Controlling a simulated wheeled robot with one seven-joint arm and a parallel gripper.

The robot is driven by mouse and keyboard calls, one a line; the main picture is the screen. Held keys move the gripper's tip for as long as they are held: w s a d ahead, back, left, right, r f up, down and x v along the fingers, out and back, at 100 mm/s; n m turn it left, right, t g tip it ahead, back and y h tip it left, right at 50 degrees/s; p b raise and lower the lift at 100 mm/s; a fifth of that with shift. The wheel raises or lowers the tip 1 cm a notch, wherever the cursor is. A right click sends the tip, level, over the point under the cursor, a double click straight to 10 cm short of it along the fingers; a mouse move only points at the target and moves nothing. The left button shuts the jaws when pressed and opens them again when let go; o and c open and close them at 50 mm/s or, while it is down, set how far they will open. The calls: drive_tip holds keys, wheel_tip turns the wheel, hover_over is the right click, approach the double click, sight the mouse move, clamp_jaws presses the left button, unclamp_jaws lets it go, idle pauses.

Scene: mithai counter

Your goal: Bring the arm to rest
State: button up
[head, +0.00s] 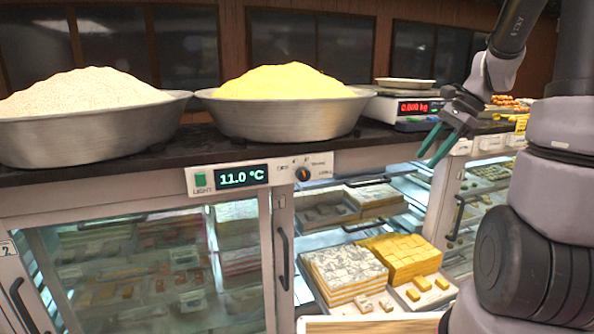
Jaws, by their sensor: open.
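My gripper (437,146) is at the right of the head view, in front of the counter's edge and below the weighing scale. Its two greenish fingers point down and to the left with a gap between them. It looks open, and I see nothing between the fingers. My arm comes down from the top right and bends at the wrist above the counter. Whether the fingers touch the counter front cannot be told.
A basin of pale grains (84,137) and a basin of yellow sweet (290,118) stand on the dark counter. A scale (400,107) reads 0.000 kg. Below, a glass case holds trays of sweets (345,268). Door handles (283,258) stick out in front.

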drive_tip(key=s+a+r+n+t+h, duration=0.1)
drive_tip(key=s+a+r+n+t, duration=0.1)
drive_tip(key=s+a+r+n, duration=0.2)
drive_tip(key=s+a+r+n+t+h, duration=0.2)
drive_tip(key=s+a+r+n+t, duration=0.1)
drive_tip(key=s+r+n, duration=0.4)
drive_tip(key=s+r, duration=0.1)
drive_tip(key=s, duration=0.2)
drive_tip(key=shift+s+a+r+t+h, duration=0.25)
drive_tip(key=shift+s+a+t+h, duration=0.05)
drive_tip(key=shift+s+a, duration=0.1)
